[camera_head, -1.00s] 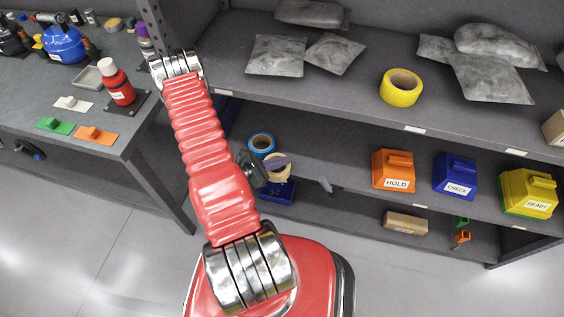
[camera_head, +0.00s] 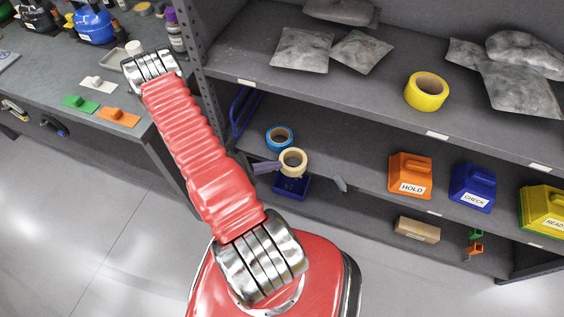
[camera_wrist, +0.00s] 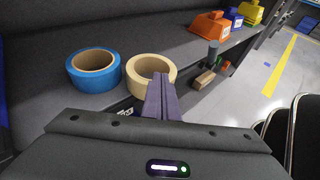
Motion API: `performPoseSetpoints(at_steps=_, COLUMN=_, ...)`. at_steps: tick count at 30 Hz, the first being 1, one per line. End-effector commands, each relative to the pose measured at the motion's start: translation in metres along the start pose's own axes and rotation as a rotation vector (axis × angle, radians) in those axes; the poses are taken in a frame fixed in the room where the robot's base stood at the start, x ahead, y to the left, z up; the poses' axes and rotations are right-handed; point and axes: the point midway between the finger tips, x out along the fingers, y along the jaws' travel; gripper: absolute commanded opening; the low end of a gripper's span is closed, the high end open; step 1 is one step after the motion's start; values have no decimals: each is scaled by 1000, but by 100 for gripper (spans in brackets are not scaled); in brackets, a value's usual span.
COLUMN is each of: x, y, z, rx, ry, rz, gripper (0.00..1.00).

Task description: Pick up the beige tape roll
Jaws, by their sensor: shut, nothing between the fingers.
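The beige tape roll (camera_head: 293,162) lies flat on the middle shelf near its front edge. It also shows in the wrist view (camera_wrist: 151,72), where my fingers cover part of its front side. My gripper (camera_head: 268,167) is just left of the roll in the head view. In the wrist view my gripper (camera_wrist: 161,78) has its two purple fingers together, with nothing held between them. The fingertips overlap the roll's near edge in that view; I cannot tell whether they touch it.
A blue tape roll (camera_head: 280,138) lies close beside the beige one. A blue bin (camera_head: 291,186) is below the shelf edge. Orange (camera_head: 410,175) and blue (camera_head: 472,187) boxes stand farther right on the shelf. A yellow tape roll (camera_head: 426,91) is on the shelf above.

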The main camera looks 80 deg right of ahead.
Motion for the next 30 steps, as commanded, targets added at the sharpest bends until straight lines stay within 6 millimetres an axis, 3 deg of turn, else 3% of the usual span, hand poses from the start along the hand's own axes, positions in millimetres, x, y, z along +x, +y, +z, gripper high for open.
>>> performPoseSetpoints(at_steps=6, x=-17, y=0, z=-6, rx=0, ry=1, rz=2, gripper=0)
performPoseSetpoints(at_steps=20, x=-20, y=1, z=-6, rx=3, ry=1, rz=1, gripper=0)
performPoseSetpoints(at_steps=26, x=-36, y=9, z=6, rx=44, ry=14, rz=0, gripper=0)
performPoseSetpoints(at_steps=30, x=-60, y=19, z=25, rx=107, ry=38, rz=-6, gripper=0)
